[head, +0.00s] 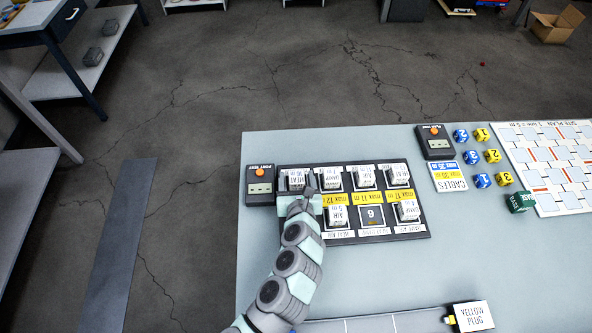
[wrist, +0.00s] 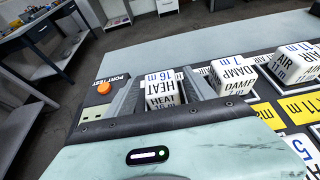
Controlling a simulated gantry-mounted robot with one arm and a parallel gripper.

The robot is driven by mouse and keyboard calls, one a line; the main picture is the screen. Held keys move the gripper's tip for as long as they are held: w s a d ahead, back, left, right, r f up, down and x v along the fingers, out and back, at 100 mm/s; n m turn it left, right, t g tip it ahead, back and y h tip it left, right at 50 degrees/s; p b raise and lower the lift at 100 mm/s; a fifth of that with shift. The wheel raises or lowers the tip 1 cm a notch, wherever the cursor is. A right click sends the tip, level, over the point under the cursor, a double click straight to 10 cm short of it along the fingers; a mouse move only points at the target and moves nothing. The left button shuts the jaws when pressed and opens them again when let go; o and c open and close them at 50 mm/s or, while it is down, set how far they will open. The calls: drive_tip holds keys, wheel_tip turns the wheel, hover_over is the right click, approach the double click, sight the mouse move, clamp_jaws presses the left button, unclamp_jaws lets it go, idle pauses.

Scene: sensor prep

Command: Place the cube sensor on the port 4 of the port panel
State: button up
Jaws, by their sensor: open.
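The port panel (head: 350,238) is a dark board with two rows of square ports, most holding white cubes. One port (head: 371,216) in the near row is bare and shows a numeral like 6 or 9. No port that I can read shows a 4. My gripper (head: 304,184) is low over the far row's left end. In the wrist view its open fingers (wrist: 158,82) stand either side of a white cube marked HEAT 16 m (wrist: 162,92). I cannot tell whether they touch it. A DAMP cube (wrist: 234,76) and an AIR cube (wrist: 297,63) sit to its right. My arm hides part of the near row.
A port tester (head: 259,184) with an orange button adjoins the panel's left end. Blue and yellow dice (head: 471,157), a cages card (head: 448,177), a site plan board (head: 550,165) and a green block (head: 519,201) lie right.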

drive_tip(key=p+v, duration=0.1)
drive_tip(key=v, duration=0.6)
drive_tip(key=shift+s+r, duration=0.15)
drive_tip(key=shift+s+r+p, duration=0.1)
drive_tip(key=shift+s+p, duration=0.2)
drive_tip(key=shift+s, duration=0.2)
idle(1.3)
